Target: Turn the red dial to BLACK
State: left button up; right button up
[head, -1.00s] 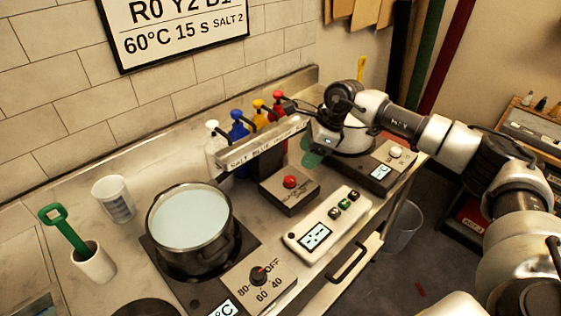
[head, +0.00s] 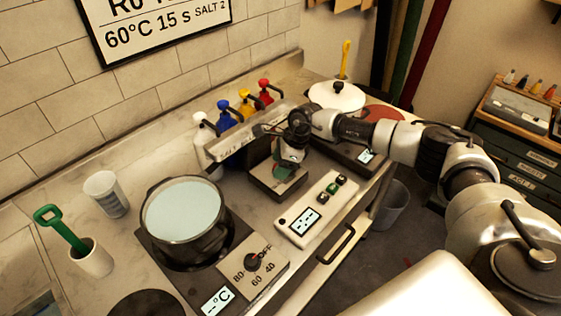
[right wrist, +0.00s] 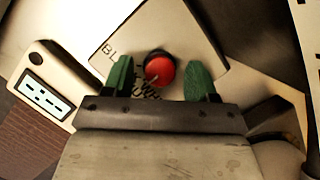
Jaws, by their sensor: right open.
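The red dial (right wrist: 160,67) shows in the right wrist view as a round red knob on a pale plate. Its light pointer line slants to the lower left. Letters starting "BL" are printed left of it; lettering below it is partly hidden. In the head view its dark box (head: 268,186) stands mid-counter, and my gripper hides the dial. My right gripper (right wrist: 160,80) is open, with one green fingertip on each side of the dial; I cannot tell whether they touch it. It also shows above the box in the head view (head: 286,171). My left gripper is not in view.
A pot (head: 185,215) of pale liquid sits left, behind a heat dial (head: 252,260). A control panel with a display (head: 305,218) lies in front of the box. Several pump bottles (head: 226,117) stand behind a labelled rail. A lidded white vessel (head: 337,95) stands at the back right.

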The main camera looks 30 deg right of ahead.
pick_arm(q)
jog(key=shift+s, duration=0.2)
pick_arm(e)
jog(key=shift+c, duration=1)
jog(key=c, duration=0.7)
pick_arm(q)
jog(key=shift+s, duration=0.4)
pick_arm(e)
jog(key=shift+c, duration=0.2)
jog(key=shift+m, duration=0.3)
jog(key=m, duration=0.2)
jog(key=m+t+h+p, duration=0.1)
jog(key=m, duration=0.1)
jog(key=shift+t, duration=0.3)
pick_arm(q)
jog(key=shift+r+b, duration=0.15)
jog(key=shift+b, duration=0.15)
pick_arm(e)
jog(key=shift+a+m+t+h, duration=0.1)
jog(key=shift+m+t+h, duration=0.4)
jog(key=shift+m, duration=1.5)
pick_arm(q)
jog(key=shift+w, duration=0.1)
pick_arm(e)
jog(key=shift+r+h, duration=0.1)
jog(key=shift+h, duration=0.2)
